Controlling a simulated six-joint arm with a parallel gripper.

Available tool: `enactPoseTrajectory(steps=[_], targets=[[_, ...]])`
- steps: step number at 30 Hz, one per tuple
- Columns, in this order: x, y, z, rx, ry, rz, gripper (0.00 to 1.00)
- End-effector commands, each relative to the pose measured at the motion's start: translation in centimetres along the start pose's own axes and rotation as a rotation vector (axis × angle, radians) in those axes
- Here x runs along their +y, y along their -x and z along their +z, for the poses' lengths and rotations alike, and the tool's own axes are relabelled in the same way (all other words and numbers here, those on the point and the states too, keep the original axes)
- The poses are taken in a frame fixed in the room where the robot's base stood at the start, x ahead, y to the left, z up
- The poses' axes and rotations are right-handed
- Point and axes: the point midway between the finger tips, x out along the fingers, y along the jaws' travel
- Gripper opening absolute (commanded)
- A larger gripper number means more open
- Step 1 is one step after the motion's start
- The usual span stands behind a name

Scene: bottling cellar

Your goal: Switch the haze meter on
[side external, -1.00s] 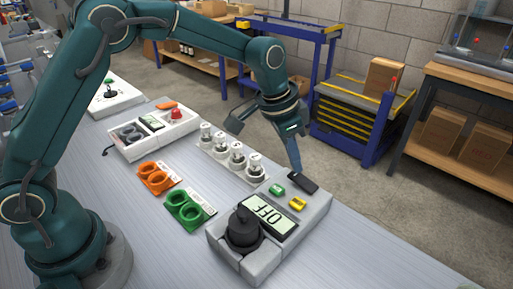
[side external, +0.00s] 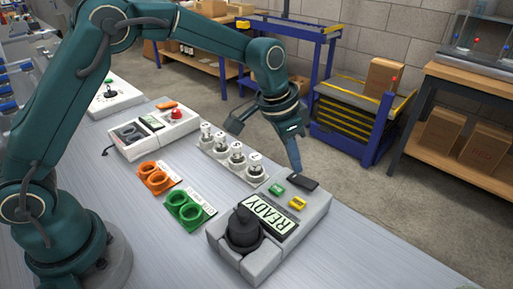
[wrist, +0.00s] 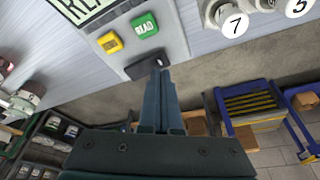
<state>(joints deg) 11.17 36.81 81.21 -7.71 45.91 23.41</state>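The haze meter (side external: 314,218) is a light grey box at the front right of the bench in the side view. Its display (side external: 268,218) reads READY. A black round cap (side external: 243,228) stands at its left end. A black switch (side external: 303,184) sits at its far corner, near a green button (side external: 277,189) and a yellow button (side external: 298,203). My gripper (side external: 297,170) points down with its fingertips at the switch. In the wrist view its fingers (wrist: 160,72) are together with nothing between them, over the switch's edge (wrist: 138,67); I cannot tell whether they touch.
Several capped vials (side external: 237,156) stand in a row behind the meter. An orange ring holder (side external: 157,177) and a green ring holder (side external: 188,207) lie to the left. Another instrument (side external: 150,133) with a red knob stands farther back. The bench front is clear.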

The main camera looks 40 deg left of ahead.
Motion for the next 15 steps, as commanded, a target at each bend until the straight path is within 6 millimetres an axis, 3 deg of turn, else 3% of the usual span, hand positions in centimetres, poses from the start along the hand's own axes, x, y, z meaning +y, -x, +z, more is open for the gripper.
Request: enactPoseTrajectory(steps=[15], targets=[[0.0, 3.8, -1.2, 0.003, -0.001, -0.002, 0.0]])
